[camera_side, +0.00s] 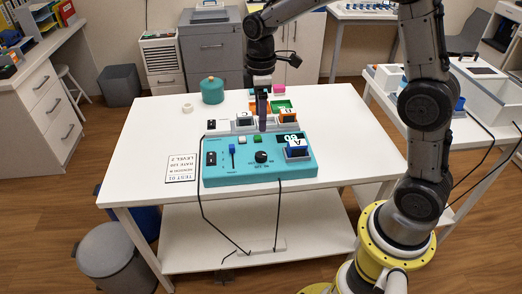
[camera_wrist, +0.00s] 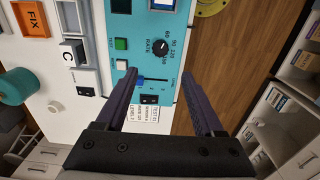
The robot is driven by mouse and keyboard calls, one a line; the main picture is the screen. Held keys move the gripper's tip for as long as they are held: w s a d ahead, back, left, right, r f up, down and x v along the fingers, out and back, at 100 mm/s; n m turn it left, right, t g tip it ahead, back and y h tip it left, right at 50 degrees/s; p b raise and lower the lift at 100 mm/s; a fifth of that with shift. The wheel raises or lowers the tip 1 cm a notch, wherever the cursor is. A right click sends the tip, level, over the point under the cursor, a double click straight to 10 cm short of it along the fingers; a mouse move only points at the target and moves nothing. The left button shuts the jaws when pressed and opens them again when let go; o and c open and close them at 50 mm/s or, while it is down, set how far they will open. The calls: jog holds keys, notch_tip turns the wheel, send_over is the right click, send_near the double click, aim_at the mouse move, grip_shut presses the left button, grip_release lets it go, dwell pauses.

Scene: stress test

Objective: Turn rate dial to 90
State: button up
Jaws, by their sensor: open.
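The rate dial (camera_side: 261,157) is a black round knob on the front of the teal console (camera_side: 220,179). The wrist view shows the dial (camera_wrist: 161,46) with printed marks including 60, 90 and 120; I cannot clearly tell which mark it points at. My gripper (camera_side: 262,128) points down above the back of the console, behind the dial and apart from it. In the wrist view my gripper (camera_wrist: 158,73) has its two dark fingers wide apart with nothing held between them. The dial lies just beyond the fingertips there.
A blue slider (camera_side: 232,148), a black switch (camera_side: 211,158) and a blue block marked A (camera_side: 296,147) are on the console. Blocks C (camera_side: 243,118) and B (camera_side: 287,116) sit behind it. A printed card (camera_side: 181,167) lies left. Cables hang over the front edge.

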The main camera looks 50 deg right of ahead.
aim_at(261, 154)
notch_tip(261, 154, down, 13)
jog(key=shift+r, duration=0.1)
dwell(0.3)
grip_shut()
